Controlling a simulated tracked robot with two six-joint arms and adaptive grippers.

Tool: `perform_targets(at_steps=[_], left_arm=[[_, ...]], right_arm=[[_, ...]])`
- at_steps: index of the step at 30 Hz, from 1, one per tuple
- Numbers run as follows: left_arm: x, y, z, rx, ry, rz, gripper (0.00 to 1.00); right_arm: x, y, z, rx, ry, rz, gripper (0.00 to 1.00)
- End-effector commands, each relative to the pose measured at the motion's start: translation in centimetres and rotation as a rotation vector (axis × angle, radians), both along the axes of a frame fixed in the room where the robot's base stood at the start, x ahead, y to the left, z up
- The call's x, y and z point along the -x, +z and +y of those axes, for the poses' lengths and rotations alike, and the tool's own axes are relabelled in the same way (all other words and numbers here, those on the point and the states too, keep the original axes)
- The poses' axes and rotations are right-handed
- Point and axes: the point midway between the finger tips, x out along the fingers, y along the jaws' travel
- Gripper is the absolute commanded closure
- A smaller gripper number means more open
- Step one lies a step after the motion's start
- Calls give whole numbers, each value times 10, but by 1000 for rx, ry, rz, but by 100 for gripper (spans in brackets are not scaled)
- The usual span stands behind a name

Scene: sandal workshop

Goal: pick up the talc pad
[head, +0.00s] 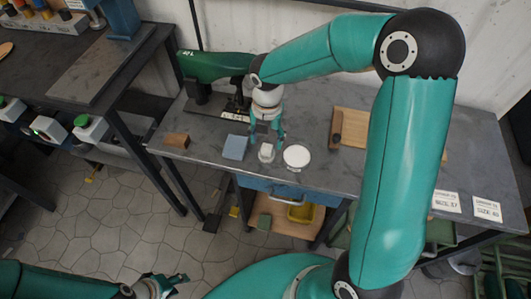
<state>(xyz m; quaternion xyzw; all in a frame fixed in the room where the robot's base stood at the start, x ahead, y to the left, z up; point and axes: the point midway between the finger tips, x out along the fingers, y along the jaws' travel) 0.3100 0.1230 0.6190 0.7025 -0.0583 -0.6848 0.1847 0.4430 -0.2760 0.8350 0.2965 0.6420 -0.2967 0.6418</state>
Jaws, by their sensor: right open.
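A small whitish block (267,153), which looks like the talc pad, lies on the grey bench (330,180) near its front edge. My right gripper (267,142) points down just above and behind it. A round white dish (297,156) sits just right of the block. My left gripper (170,282) is low at the bottom left, over the floor and far from the bench; its fingers are too small to judge.
A blue block (235,147) and a brown block (176,140) lie left of the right gripper. A green machine (215,66) stands behind. A wooden board (350,127) is at right, partly behind my arm. A yellow container (301,213) is below the bench.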

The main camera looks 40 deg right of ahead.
Motion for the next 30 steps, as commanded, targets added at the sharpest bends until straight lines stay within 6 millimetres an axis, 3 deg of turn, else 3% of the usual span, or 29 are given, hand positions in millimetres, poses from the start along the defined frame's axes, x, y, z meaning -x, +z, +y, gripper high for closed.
perform_targets(at_steps=[10,20,30], left_arm=[[0,0,0,0,0,0,60],[0,0,0,0,0,0,60],[0,0,0,0,0,0,60]], right_arm=[[-1,-44,-2,-2,1,3,40],[-1,-50,-2,-1,2,0,41],[-2,-50,-1,-1,3,0,98]])
